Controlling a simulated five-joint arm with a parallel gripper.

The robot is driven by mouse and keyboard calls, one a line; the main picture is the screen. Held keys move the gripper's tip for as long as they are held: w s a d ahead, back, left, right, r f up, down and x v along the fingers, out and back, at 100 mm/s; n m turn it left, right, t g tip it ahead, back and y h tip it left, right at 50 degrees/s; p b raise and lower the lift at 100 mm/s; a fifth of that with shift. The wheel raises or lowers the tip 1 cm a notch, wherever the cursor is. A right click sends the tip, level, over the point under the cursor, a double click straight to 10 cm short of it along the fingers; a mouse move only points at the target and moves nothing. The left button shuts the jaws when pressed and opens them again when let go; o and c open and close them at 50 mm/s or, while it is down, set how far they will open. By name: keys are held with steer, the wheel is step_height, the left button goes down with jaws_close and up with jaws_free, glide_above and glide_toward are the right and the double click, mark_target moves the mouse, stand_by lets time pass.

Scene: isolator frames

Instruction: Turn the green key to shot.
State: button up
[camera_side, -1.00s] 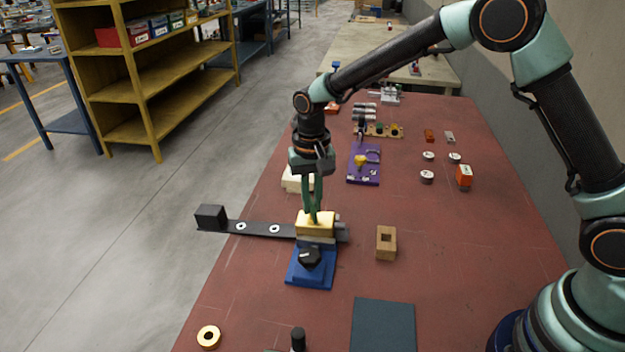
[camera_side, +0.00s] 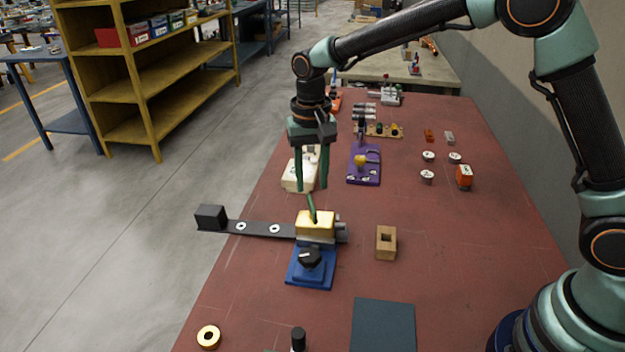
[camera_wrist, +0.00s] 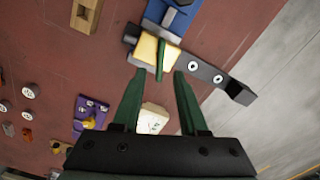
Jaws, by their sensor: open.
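The green key (camera_side: 311,207) stands up out of a yellow block (camera_side: 326,227) on a blue base (camera_side: 313,280). In the side view it leans slightly to the left. In the wrist view the key (camera_wrist: 160,62) shows as a narrow green bar across the yellow block (camera_wrist: 146,47). My gripper (camera_side: 312,188) is open and empty just above the key, its green fingers apart to either side. In the wrist view the gripper (camera_wrist: 158,74) points at the key. I cannot read any position marks around the key.
A black knob (camera_side: 310,258) sits on the front of the blue base. A dark bar (camera_side: 262,229) sticks out left past the table edge. A wooden block (camera_side: 386,243) stands to the right, and a purple fixture (camera_side: 364,173) and a white block (camera_side: 290,178) stand behind.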

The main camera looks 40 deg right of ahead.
mark_target(312, 202)
step_height(312, 202, up, 6)
stand_by(0.4)
steer(key=o, duration=0.7)
steer(key=shift+o, duration=1.1)
steer(key=shift+n, duration=0.5)
step_height(312, 202, down, 12)
steer(key=n, duration=1.7)
